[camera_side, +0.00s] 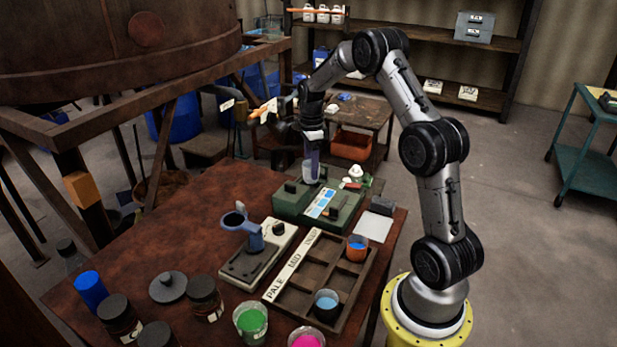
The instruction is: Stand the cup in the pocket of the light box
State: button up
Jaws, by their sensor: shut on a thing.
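My gripper (311,152) points down over the back of the green light box (292,205) and is shut on a small pale, translucent cup (311,174). The cup is upright, with its lower end at the back part of the box top. I cannot tell whether it is inside the pocket or just above it; the pocket itself is not clearly seen. The light box has a white and blue panel on its top and stands at the back right of the brown table.
In front of the box is a pale stand with a blue ring holder (238,222). Jars and dye cups line the front. The table's left middle is clear.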

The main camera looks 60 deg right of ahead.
aim_at(308, 177)
jog(key=shift+w+d+f, duration=0.3)
jog(key=shift+w+f, duration=0.1)
jog(key=shift+f, duration=0.2)
jog(key=shift+w+d+f, duration=0.25)
jog(key=shift+w+f, duration=0.1)
jog(key=shift+f, duration=1.6)
jog(key=shift+f, duration=0.15)
jog(key=o, duration=1.4)
